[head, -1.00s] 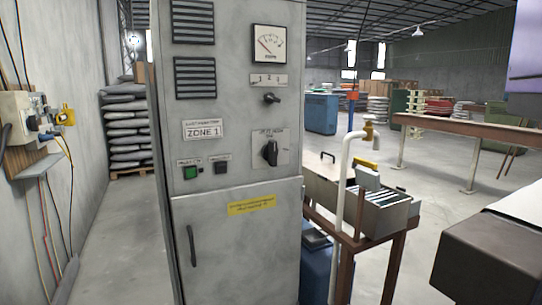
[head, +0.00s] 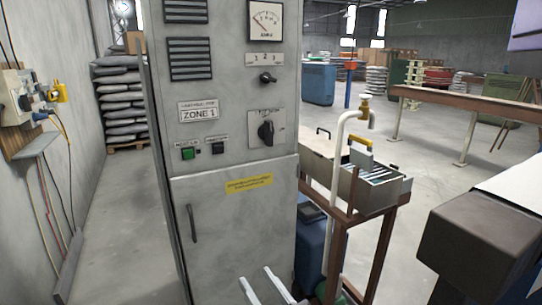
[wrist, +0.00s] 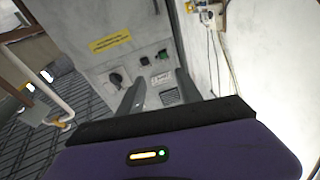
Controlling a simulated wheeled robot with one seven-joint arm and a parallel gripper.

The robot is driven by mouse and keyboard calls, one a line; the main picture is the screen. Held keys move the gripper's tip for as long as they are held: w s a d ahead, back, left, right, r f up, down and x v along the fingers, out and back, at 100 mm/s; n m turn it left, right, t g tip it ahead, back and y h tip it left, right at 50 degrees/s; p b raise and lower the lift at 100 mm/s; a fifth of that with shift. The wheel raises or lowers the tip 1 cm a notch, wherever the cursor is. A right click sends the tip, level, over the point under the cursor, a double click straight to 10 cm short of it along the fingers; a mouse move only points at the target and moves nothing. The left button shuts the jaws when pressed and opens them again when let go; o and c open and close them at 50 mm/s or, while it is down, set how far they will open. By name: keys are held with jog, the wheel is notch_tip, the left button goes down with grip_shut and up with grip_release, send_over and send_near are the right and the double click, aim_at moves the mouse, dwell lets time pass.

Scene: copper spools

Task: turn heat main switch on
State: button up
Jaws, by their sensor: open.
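A grey cabinet (head: 235,235) stands in front of me. Its large black rotary switch (head: 266,132) sits on a pale plate at the right of the panel, handle roughly upright; the small lettering above is too blurred to read surely. The switch also shows in the wrist view (wrist: 117,78). A smaller black knob (head: 267,78) is above it. A green button (head: 188,153) and a black button (head: 218,148) are to the left. My gripper (head: 262,283) is open and empty, low in front of the cabinet door, below the switch; its fingers also show in the wrist view (wrist: 158,92).
A white pipe with a brass tap (head: 340,160) and a brown-framed stand (head: 350,215) with a grey box are right of the cabinet. A wall box with wires (head: 20,100) is at left. Stacked sacks (head: 120,105) stand behind. Floor left of the cabinet is clear.

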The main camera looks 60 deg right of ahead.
jog(key=w+d+r+m+g+h+p, duration=0.1)
jog(key=w+d+r, duration=0.3)
jog(key=d+r, duration=0.6)
jog(key=w+d+r+m+h+p, duration=0.1)
jog(key=w+d+r+h+p, duration=0.15)
jog(key=d+r, duration=0.85)
jog(key=w+d+r+g+h+p, duration=0.1)
jog(key=w+d+r, duration=0.3)
jog(key=d, duration=1.2)
jog(key=n+y, duration=0.2)
jog(key=y, duration=0.2)
send_near(271, 127)
jog(key=x, duration=0.3)
jog(key=shift+g, duration=0.3)
jog(key=shift+p+x, duration=0.7)
jog(key=shift+x, duration=2.8)
jog(key=shift+r, duration=0.15)
grip_shut()
